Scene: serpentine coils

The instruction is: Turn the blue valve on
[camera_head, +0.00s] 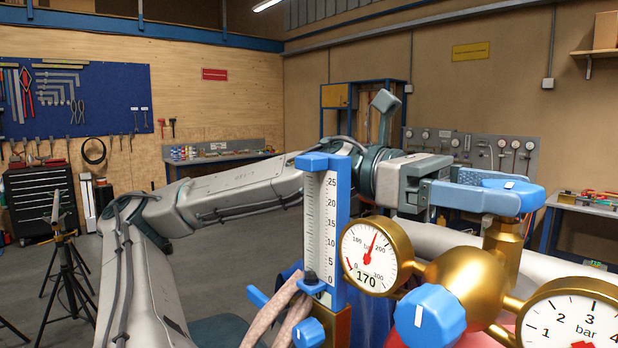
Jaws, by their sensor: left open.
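A blue valve knob (512,184) with a white mark sits on top of a brass stem (505,238) at the right. My left gripper (500,192) reaches in from the left at the knob's height. Its blue fingers are apart, the near one in front of the knob and the other partly hidden behind it. I cannot tell whether they touch the knob. Another blue knob (429,316) with a white mark is on the front of the brass regulator (468,278), below the gripper. My right gripper is not in view.
A blue-framed flow meter (322,225) and a round gauge (376,256) reading 170 stand in front of my left arm. A bar gauge (572,318) is at bottom right. A tripod (66,270), tool cabinet (40,203) and benches are farther back. Open floor lies left.

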